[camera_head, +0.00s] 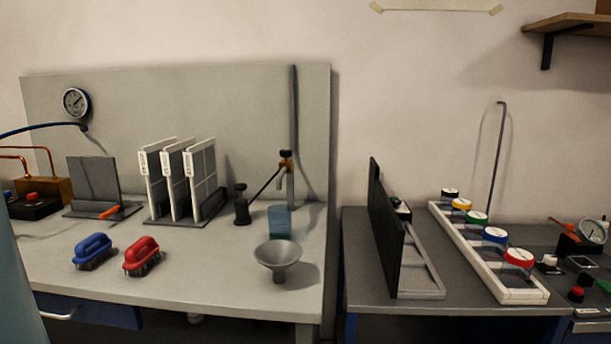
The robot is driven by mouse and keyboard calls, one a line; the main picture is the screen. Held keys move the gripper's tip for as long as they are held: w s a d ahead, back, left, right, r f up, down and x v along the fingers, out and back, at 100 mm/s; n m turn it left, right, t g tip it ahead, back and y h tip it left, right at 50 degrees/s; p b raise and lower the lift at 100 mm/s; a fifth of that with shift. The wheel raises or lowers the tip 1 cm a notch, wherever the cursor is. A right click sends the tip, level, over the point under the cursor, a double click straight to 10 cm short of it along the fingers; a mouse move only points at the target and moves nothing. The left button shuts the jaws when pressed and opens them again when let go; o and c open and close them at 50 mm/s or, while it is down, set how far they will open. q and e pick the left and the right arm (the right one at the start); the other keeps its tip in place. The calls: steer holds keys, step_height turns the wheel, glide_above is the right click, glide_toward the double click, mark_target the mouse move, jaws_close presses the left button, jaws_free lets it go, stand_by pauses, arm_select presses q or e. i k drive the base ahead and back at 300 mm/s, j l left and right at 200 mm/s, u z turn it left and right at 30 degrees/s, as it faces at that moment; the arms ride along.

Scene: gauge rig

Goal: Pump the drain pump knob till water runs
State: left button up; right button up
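A black pump-like post with a round knob (240,187) stands upright on the left bench, right of the white panels. I take it for the drain pump, but I cannot be sure. A dark thin line runs from near it up to a brass fitting with a black cap (286,155) on a grey pipe. A blue translucent cup (279,222) stands below the fitting. I cannot make out any stream of water. Neither of my grippers is in view.
A grey funnel (278,256) stands in front of the cup. Blue (93,249) and red (141,255) brushes lie at front left. White panels (175,180) stand in a rack. A gap separates the benches; the right one holds a black upright board (385,225) and coloured-lid jars (494,235).

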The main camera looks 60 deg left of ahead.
mark_target(239, 187)
steer(key=u, duration=1.9)
